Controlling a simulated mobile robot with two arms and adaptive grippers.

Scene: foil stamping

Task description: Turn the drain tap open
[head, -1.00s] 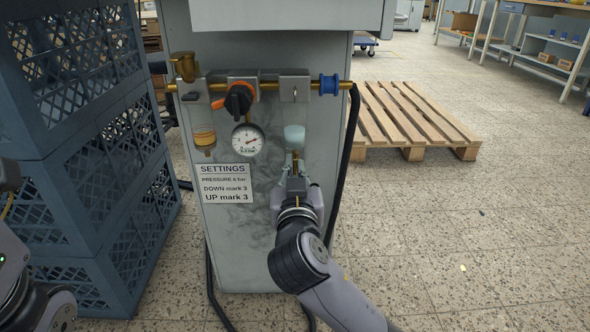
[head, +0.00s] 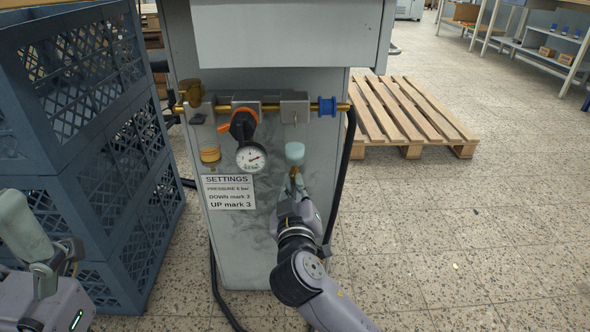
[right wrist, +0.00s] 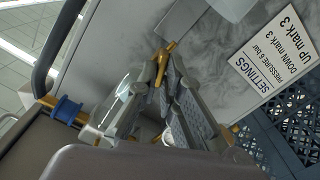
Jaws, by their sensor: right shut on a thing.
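The drain tap (head: 294,174) is a small brass piece under a pale, cloudy bowl (head: 294,152) on the front of the grey machine. My right gripper (head: 293,188) reaches it from below and is shut on it. In the right wrist view the brass tap (right wrist: 164,60) shows between the tips of my right gripper (right wrist: 162,78); its lower part is hidden by the fingers. I cannot tell how far the tap is turned. My left gripper (head: 30,245) is at the left edge, away from the machine, partly cut off; its opening is unclear.
An orange-and-black valve knob (head: 242,122), a gauge (head: 251,157) and a settings label (head: 229,192) are left of the tap. Blue crates (head: 92,150) stand at the left. A black hose (head: 345,165) hangs at the right.

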